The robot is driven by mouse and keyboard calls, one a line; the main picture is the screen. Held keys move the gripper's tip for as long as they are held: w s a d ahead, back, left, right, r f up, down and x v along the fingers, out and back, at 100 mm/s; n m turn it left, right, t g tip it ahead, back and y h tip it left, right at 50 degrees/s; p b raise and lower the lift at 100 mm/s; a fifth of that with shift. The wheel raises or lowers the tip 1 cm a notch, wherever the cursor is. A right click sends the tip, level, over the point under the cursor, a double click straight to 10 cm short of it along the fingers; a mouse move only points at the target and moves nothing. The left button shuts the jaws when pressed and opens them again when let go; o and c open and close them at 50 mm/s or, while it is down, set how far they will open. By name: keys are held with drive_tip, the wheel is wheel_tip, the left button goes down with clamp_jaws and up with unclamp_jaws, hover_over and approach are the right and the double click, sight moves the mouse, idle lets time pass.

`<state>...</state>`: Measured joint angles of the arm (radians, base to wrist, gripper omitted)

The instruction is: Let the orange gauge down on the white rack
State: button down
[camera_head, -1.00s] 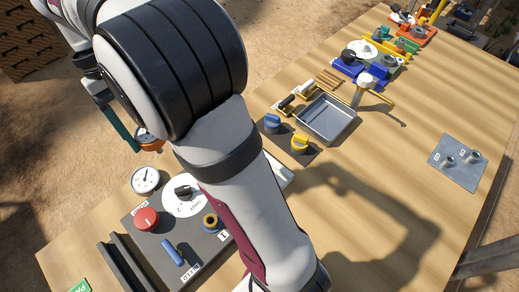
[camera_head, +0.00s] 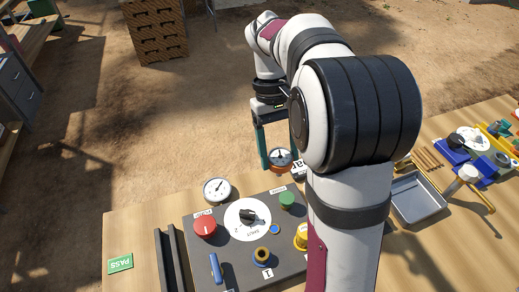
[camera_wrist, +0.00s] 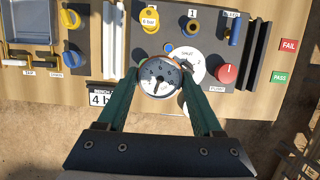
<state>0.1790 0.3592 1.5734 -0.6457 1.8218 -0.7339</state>
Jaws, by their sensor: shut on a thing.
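The orange gauge (camera_head: 280,158) has a round face and hangs between the teal fingers of my gripper (camera_head: 279,150), above the back edge of the panel. In the wrist view the gauge face (camera_wrist: 158,78) sits between the fingertips of my gripper (camera_wrist: 160,88), which is shut on it. The white rack (camera_wrist: 113,40) shows in the wrist view as pale upright rails, left of the gauge and beside the dark panel. The gauge is apart from the rack. In the head view my arm hides the rack.
A dark panel (camera_head: 232,262) carries a red button (camera_head: 205,226), a dial (camera_head: 247,218) and other knobs. A second gauge (camera_head: 217,190) lies behind it. A black rack (camera_head: 170,262) is at its left. A "bar" sign (camera_wrist: 103,95) stands near the white rack. A metal tray (camera_head: 417,198) lies right.

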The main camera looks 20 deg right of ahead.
drive_tip(key=s+d+f, duration=1)
drive_tip(key=d, duration=0.4)
drive_tip(key=shift+s+d+f, duration=0.15)
drive_tip(key=shift+s+f, duration=0.05)
drive_tip(key=shift+s, duration=0.15)
drive_tip(key=shift+f, duration=2.5)
drive_tip(key=shift+f, duration=0.2)
drive_tip(key=shift+f, duration=0.1)
drive_tip(key=shift+f, duration=1.2)
